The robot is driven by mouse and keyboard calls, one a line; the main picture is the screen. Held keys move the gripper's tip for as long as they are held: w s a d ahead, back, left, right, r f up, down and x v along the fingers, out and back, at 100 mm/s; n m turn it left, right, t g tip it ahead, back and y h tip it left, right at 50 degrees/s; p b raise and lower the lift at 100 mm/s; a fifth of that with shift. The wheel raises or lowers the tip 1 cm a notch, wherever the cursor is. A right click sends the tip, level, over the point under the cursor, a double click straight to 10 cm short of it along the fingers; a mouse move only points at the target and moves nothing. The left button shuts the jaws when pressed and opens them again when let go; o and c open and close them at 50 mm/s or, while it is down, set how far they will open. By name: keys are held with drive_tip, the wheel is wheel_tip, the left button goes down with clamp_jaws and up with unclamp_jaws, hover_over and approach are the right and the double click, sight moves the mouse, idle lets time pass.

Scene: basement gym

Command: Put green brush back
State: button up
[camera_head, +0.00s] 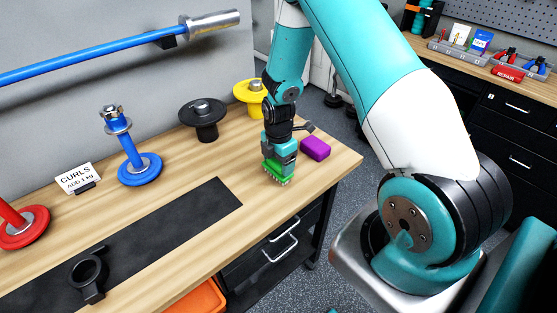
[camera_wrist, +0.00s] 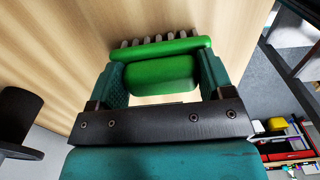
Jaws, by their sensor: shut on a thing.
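The green brush (camera_head: 277,172) is at the right part of the wooden bench top, under my gripper (camera_head: 278,160). Its bristles point down at the bench; I cannot tell for sure whether they touch the wood. In the wrist view my gripper (camera_wrist: 163,80) is shut on the green brush (camera_wrist: 160,72), with one teal finger on each side of its handle block. The bristles show as a pale row beyond the green head.
A purple block (camera_head: 315,148) lies just right of the brush. Black (camera_head: 203,117) and yellow (camera_head: 248,92) weight stands are behind.

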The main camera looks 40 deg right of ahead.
drive_tip(key=shift+f, duration=0.2)
drive_tip(key=o, duration=0.9)
drive_tip(key=shift+r, duration=0.1)
